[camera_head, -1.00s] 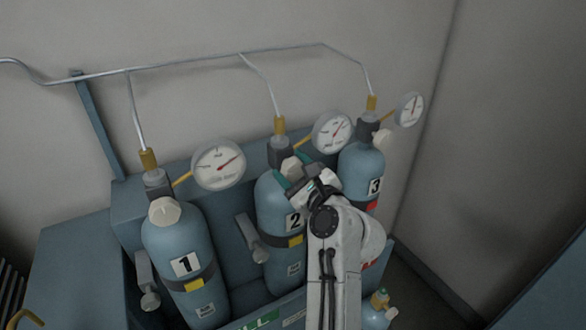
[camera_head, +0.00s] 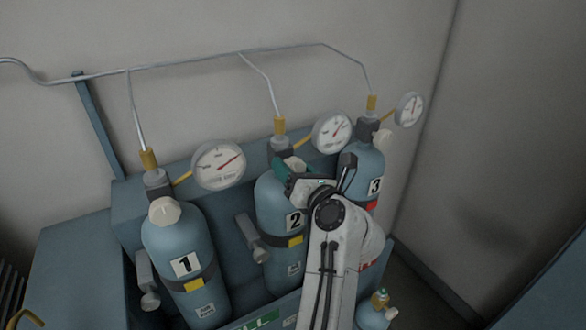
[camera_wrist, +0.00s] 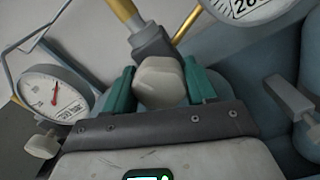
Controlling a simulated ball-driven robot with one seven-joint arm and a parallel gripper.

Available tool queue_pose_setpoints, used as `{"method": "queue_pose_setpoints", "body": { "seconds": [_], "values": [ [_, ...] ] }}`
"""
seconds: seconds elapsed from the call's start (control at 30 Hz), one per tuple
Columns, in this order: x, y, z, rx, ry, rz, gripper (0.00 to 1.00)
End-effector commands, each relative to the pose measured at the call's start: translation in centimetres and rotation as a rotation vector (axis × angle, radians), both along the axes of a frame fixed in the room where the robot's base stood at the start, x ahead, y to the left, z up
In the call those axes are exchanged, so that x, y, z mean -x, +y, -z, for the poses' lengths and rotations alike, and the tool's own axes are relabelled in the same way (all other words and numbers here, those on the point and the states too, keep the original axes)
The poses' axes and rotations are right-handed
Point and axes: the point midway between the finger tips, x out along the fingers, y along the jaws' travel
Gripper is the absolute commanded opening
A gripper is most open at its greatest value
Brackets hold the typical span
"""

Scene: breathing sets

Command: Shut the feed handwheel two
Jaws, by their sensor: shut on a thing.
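Handwheel two (camera_head: 295,164) is a pale, faceted knob on the valve of the blue cylinder marked 2 (camera_head: 272,205), the middle of three. In the wrist view the knob (camera_wrist: 160,82) sits between the two teal fingers of my gripper (camera_wrist: 161,75), below a dark valve block and a brass fitting. My gripper (camera_head: 288,171) is shut on the knob, one finger on each side. In the head view the fingers and wrist partly cover the knob. How far the wheel is turned cannot be read.
Cylinder one (camera_head: 180,245) stands left with its own pale handwheel (camera_head: 164,210). Cylinder three (camera_head: 362,165) stands right, close to my wrist. Round gauges (camera_head: 219,165) and thin pipes are near the valves. A small bottle (camera_head: 373,314) is at lower right.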

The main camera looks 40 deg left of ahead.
Motion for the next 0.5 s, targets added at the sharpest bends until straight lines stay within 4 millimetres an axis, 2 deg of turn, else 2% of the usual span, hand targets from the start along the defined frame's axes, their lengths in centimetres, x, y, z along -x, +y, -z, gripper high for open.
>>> {"method": "queue_pose_setpoints", "body": {
  "seconds": [0.2, 0.5],
  "values": [
    [0.10, 0.05, 0.40, -0.062, 0.169, -0.002, 0.26],
    [0.07, 0.03, 0.35, -0.124, 0.316, 0.000, 0.26]
  ]
}}
